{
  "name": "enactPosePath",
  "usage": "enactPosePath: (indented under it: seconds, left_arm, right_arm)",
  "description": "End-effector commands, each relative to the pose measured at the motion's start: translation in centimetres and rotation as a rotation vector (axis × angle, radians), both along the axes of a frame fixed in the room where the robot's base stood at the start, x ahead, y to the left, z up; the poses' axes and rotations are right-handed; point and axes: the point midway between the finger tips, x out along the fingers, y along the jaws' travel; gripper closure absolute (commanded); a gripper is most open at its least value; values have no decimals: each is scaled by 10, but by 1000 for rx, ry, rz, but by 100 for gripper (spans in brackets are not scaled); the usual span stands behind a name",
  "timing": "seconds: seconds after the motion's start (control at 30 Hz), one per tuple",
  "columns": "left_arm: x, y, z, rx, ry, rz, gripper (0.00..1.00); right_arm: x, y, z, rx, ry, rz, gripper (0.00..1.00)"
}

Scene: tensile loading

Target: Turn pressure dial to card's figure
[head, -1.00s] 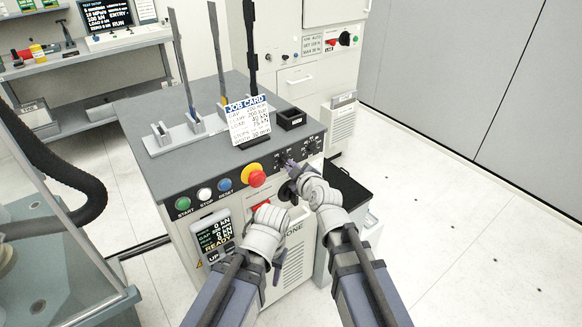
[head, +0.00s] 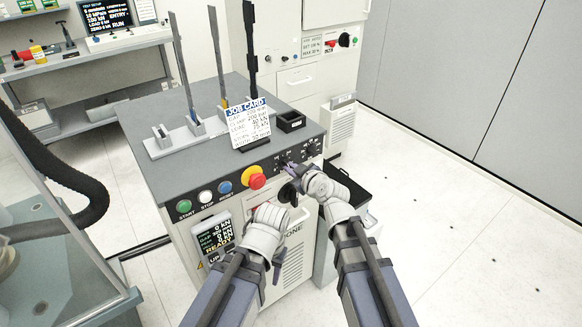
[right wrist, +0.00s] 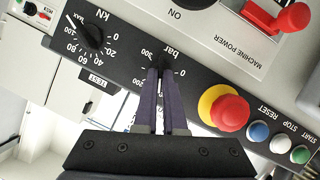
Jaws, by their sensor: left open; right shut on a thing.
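The pressure dial (right wrist: 160,62), a black knob marked "bar" with a scale including 0 and 300, is on the dark front panel. My right gripper (right wrist: 160,78) is shut on it; its fingers hide much of the knob and pointer. In the head view my right gripper (head: 287,168) covers the dial. The white job card (head: 248,124) stands tilted on the console top; its small figures are too blurred to read surely. My left gripper (head: 277,264) is open and empty, low before the console front.
A kN dial (right wrist: 93,36) sits beside the pressure dial. The red emergency button (head: 257,181) on its yellow collar is on the other side, near green, white and blue buttons. A small black box (head: 291,122) and upright strips in holders (head: 195,126) stand on the console.

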Motion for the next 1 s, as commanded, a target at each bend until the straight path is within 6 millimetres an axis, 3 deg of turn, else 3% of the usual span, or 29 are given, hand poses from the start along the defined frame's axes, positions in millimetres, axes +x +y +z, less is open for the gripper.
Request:
enactPosePath:
  seconds: [0.43,1.0]
  left_arm:
    - [0,0,7,0,0,0,50]
    - [0,0,-6,0,0,0,50]
  right_arm:
    - [3,-4,-1,341,253,3,100]
    - [5,-8,-4,732,539,5,100]
